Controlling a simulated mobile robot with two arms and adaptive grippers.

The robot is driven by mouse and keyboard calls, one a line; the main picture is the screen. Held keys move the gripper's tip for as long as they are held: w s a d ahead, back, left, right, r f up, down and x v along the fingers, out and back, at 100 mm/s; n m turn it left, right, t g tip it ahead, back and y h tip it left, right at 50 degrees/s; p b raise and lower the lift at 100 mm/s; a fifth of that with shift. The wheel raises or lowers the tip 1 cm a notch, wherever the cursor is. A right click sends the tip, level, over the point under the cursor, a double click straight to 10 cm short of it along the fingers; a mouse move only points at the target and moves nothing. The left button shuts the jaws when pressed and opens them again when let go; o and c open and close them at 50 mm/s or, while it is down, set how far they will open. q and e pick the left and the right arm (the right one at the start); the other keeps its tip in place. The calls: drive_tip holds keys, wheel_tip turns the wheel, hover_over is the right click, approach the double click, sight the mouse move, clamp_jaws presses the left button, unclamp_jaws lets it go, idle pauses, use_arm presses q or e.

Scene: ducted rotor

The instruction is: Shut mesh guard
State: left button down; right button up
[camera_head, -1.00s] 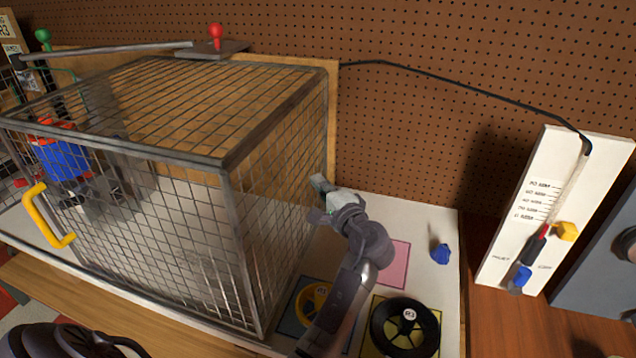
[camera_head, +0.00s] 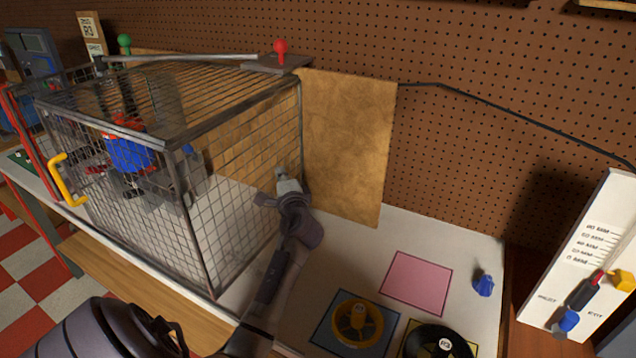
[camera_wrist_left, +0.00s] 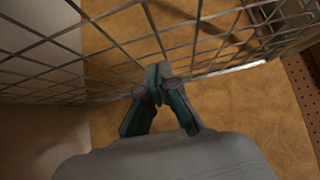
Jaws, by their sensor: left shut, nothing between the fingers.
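The mesh guard (camera_head: 250,150) is a box-shaped wire cage with a yellow handle (camera_head: 62,182) on its front. It stands on the white bench top, around a blue and red rotor part (camera_head: 128,152) seen through the mesh. My left gripper (camera_head: 281,172) is at the right end of the guard, fingers shut with nothing between them. In the left wrist view the shut fingertips (camera_wrist_left: 156,80) are against or very close to the mesh wires (camera_wrist_left: 120,45); exact contact is hard to tell. My right gripper is not in view.
A tan board (camera_head: 350,150) stands behind the guard's right side. A red knob (camera_head: 281,46) and a green knob (camera_head: 124,42) top the rail. A yellow ring (camera_head: 357,322), black ring (camera_head: 438,342), bare pink square (camera_head: 417,282) and blue piece (camera_head: 484,284) occupy the bench's right.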

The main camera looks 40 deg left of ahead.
use_arm(q)
drive_tip(key=s+a+b, duration=0.1)
drive_tip(key=s+a, duration=0.2)
drive_tip(key=a, duration=0.9)
drive_tip(key=s+a+b, duration=0.1)
drive_tip(key=s+a, duration=0.2)
drive_tip(key=a, duration=1)
drive_tip(key=shift+a+r+b, duration=0.15)
drive_tip(key=shift+a+b, duration=0.1)
drive_tip(key=shift+b, duration=0.15)
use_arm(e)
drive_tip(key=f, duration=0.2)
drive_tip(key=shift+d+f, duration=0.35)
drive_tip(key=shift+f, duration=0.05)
use_arm(q)
drive_tip(key=shift+s+r, duration=0.1)
drive_tip(key=shift+s, duration=0.05)
